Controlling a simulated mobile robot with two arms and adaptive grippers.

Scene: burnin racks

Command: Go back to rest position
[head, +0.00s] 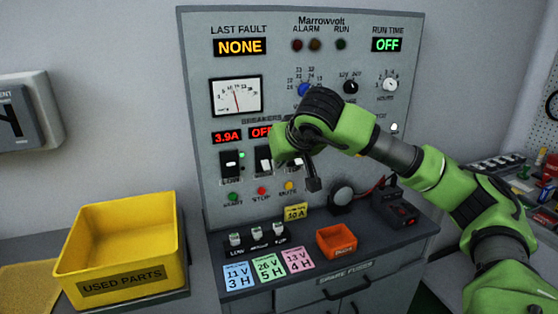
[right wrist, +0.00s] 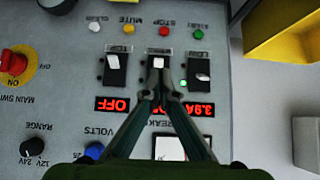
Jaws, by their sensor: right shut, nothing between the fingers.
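My right gripper (right wrist: 158,80) is shut and empty. In the right wrist view its fingertips meet at the middle breaker switch (right wrist: 160,62) of the grey panel; I cannot tell whether they touch it. In the head view my right arm reaches in from the right, with its green hand in front of the panel (head: 200,110) and over the right breaker. The left breaker (head: 231,163) has a lit green lamp beside it. The middle breaker (head: 263,158) is partly covered by the hand. My left gripper is not in view.
A yellow used-parts bin (head: 130,245) stands at the left. The panel's shelf holds coloured cards (head: 268,266), an orange tray (head: 336,241), small fuses and a dark meter (head: 395,207). A red main switch knob (right wrist: 15,62) shows in the wrist view. Shelved parts stand at the far right.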

